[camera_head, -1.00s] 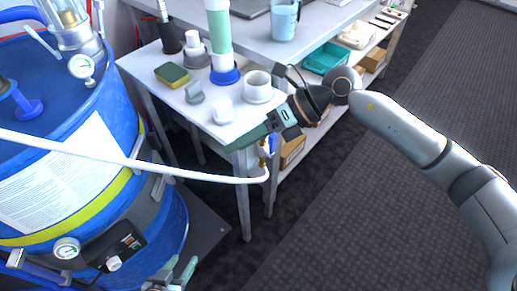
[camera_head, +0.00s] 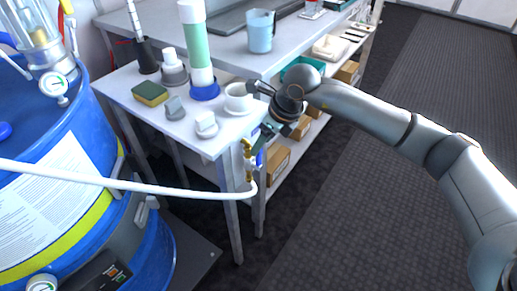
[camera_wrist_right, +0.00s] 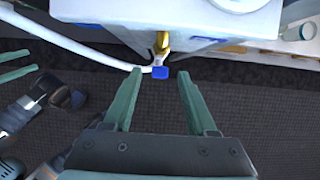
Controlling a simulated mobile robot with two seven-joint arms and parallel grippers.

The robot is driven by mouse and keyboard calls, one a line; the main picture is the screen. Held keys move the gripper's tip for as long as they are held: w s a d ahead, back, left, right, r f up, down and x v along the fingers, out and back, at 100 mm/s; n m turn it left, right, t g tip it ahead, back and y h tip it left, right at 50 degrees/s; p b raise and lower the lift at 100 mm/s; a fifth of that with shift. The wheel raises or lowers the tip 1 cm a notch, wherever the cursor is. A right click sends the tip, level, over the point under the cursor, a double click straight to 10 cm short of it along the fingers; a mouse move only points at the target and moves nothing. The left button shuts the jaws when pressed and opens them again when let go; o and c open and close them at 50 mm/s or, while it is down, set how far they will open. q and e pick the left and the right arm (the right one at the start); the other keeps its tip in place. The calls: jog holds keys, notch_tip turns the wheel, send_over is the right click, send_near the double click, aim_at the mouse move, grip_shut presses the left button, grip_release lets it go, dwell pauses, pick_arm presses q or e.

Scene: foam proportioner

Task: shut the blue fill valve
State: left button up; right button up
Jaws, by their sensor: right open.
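The blue fill valve's handle (camera_head: 259,158) hangs beside a brass fitting (camera_head: 248,150) at the table's front corner, where the white hose ends. In the right wrist view the blue handle (camera_wrist_right: 160,72) lies below the brass body (camera_wrist_right: 162,42). My right gripper (camera_head: 257,146) is close to the valve and partly overlaps it in the head view. In the wrist view its green fingers (camera_wrist_right: 160,74) are apart, and the handle appears between their tips, touching neither. I cannot tell its depth. My left gripper (camera_wrist_right: 16,64) shows at the wrist view's left edge, fingers apart, with nothing visible between them.
The white hose (camera_head: 130,186) crosses from the blue drum (camera_head: 150,250) to the valve. The table (camera_head: 205,145) holds a sponge (camera_head: 150,93), a white cup (camera_head: 238,97) and fittings. A shelf with boxes stands behind. The floor at right is clear.

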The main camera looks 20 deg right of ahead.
aim_at(258, 158)
jog(key=shift+x, duration=1.7)
grip_shut()
